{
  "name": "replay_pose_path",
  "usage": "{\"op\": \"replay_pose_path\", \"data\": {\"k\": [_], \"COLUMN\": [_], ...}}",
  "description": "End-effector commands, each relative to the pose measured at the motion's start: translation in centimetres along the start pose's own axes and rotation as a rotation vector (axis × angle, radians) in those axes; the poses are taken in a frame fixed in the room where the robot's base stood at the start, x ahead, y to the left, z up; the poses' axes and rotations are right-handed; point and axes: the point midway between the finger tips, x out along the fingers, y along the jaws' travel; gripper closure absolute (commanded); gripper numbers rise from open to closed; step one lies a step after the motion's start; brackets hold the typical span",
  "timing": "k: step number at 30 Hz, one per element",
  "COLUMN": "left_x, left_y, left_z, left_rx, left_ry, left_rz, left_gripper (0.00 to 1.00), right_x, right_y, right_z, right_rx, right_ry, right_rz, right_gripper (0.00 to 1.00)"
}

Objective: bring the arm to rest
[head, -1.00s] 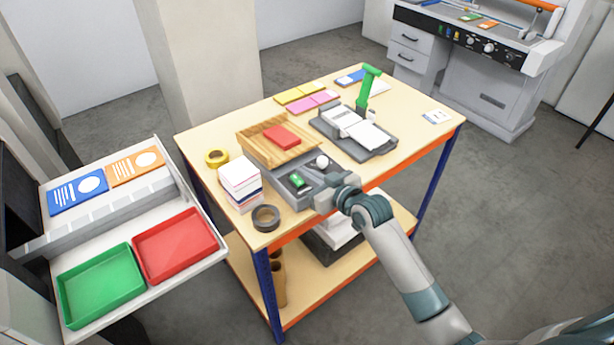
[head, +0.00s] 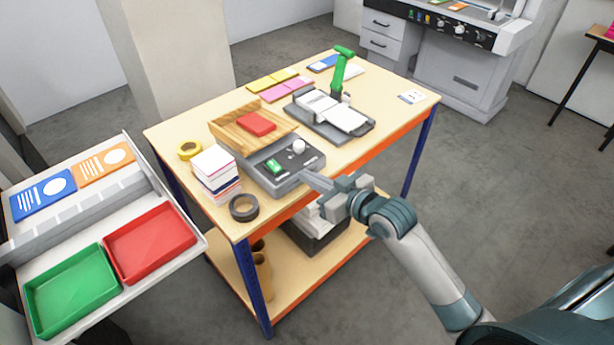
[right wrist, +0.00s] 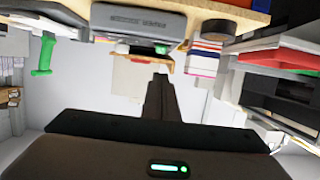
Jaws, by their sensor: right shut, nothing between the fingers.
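My right gripper (head: 318,185) is shut and empty. My right arm reaches in from the lower right. My left gripper is not in view.
On the table (head: 385,108) are a paper stack (head: 216,175), a dark tape roll (head: 244,208), a yellow tape roll (head: 189,150), and a green-handled press (head: 341,75). A side unit holds a green tray (head: 70,290) and a red tray (head: 150,243). Floor right of the table is clear.

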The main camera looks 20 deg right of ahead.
Motion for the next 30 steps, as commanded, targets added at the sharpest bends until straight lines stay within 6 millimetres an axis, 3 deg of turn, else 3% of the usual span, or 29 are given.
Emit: {"op": "replay_pose_path", "data": {"k": [11, 17, 20, 23, 30], "left_x": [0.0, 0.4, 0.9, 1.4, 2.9], "left_y": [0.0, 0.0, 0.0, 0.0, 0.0], "left_z": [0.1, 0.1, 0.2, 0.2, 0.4], "left_rx": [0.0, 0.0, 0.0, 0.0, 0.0], "left_ry": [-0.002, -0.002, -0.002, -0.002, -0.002], "left_rz": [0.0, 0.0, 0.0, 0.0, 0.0], "left_gripper": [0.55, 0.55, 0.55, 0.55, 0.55], "right_x": [0.1, 1.0, 2.0, 3.1, 4.5], "right_y": [0.0, 0.7, 1.4, 2.2, 3.4], "right_z": [0.1, 2.8, 6.2, 11.0, 25.9], "right_rx": [0.0, 0.016, 0.035, 0.056, 0.105], "right_ry": [-0.001, -0.034, -0.076, -0.133, -0.31], "right_rz": [0.001, 0.018, 0.038, 0.066, 0.135], "right_gripper": [1.0, 1.0, 1.0, 1.0, 1.0]}}
